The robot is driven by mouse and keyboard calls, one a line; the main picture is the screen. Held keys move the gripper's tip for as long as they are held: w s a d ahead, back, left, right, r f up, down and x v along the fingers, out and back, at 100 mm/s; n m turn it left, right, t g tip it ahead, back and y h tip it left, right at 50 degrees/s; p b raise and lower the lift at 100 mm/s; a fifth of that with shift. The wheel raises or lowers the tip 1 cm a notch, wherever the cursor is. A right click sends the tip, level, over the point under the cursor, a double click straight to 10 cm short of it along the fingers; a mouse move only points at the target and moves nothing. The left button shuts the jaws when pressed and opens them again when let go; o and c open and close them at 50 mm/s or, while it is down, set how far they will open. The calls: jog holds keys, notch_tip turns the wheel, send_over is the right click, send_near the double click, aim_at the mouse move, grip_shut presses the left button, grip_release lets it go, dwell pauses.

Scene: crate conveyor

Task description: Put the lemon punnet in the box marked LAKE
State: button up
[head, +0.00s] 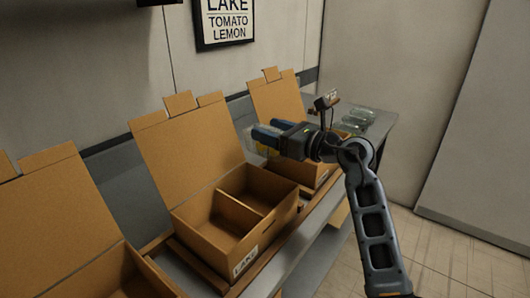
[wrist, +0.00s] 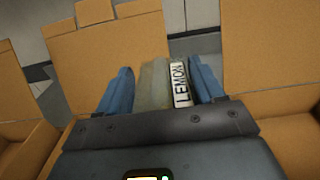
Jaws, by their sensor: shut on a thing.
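My gripper (head: 268,137) is shut on the lemon punnet (head: 262,150), which is mostly hidden behind the fingers in the head view. In the wrist view the punnet (wrist: 154,84) sits between the two blue fingers (wrist: 163,80), its white LEMON label facing up. The box marked LAKE (head: 271,240) stands open in the middle of the row, with its lid raised. A divider splits it into two compartments, and both look empty. The gripper holds the punnet above and beyond this box, toward the box on the right.
Another open box (head: 324,176) stands farther right, partly behind my gripper, and one (head: 70,215) at the near left. Clear containers (head: 360,117) sit at the counter's far end. A wall sign (head: 226,22) reads LAKE, TOMATO, LEMON. Raised lids stand along the wall side.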

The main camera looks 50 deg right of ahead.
aim_at(267, 159)
jog(key=shift+a+f, duration=0.5)
jog(key=shift+a, duration=0.35)
jog(key=shift+a+f, duration=0.1)
jog(key=shift+f, duration=2)
jog(key=shift+f, duration=0.1)
jog(key=shift+f, duration=0.35)
jog(key=shift+f+b, duration=0.15)
jog(key=shift+b, duration=0.15)
jog(key=o, duration=1)
jog(key=shift+o, duration=0.2)
